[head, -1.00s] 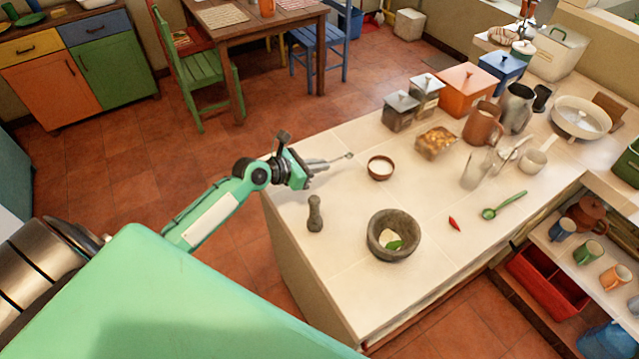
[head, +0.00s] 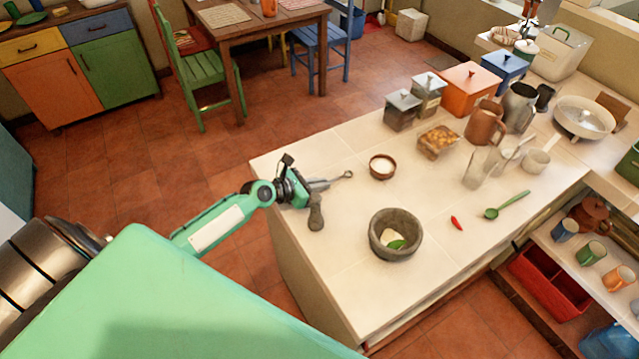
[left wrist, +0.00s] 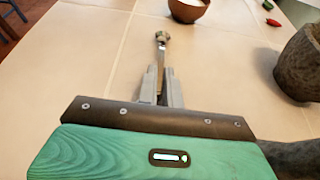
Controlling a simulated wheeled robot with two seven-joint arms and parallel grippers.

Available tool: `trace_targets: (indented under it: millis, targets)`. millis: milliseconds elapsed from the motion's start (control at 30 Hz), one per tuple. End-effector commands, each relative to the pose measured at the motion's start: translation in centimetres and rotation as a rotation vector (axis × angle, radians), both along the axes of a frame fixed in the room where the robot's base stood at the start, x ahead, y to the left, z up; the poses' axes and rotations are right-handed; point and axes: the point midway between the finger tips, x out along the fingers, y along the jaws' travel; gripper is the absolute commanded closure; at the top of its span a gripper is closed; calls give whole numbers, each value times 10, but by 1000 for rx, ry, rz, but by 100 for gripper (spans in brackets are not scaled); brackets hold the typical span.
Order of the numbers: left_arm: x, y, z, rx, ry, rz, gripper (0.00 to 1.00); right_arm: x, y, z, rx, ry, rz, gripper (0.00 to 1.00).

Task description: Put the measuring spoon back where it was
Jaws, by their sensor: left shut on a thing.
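The measuring spoon (head: 347,174) is a small metal spoon with a round bowl end. My left gripper (head: 322,185) is shut on its handle, and the bowl end points away from the gripper. In the left wrist view the spoon (left wrist: 161,38) sticks out between the two fingers of the left gripper (left wrist: 161,88), with the white counter behind it. It appears low over the counter; I cannot tell whether it touches. A small brown bowl (head: 382,166) with white contents stands just right of the spoon. My right gripper is not in view.
A stone mortar (head: 396,235) with a green leaf sits nearer the front. The counter (head: 345,222) between pestle and mortar is bare.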

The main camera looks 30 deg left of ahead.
Motion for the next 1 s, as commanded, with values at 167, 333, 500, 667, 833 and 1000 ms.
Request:
trace_targets:
  millis: [167, 333, 500, 667, 833, 1000]
  targets:
    - [0, 0, -1, 1, 1, 0, 71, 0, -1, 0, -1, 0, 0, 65]
    - [0, 0, -1, 1, 1, 0, 71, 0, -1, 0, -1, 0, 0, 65]
    - [-1, 1, 3, 1, 0, 0, 71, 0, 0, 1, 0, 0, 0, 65]
    - [-17, 10, 8, 1, 2, 0, 71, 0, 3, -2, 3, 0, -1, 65]
    - [-41, 24, 19, 2, 1, 0, 71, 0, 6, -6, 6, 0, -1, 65]
    - [-64, 37, 30, 1, 3, -1, 71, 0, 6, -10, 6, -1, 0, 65]
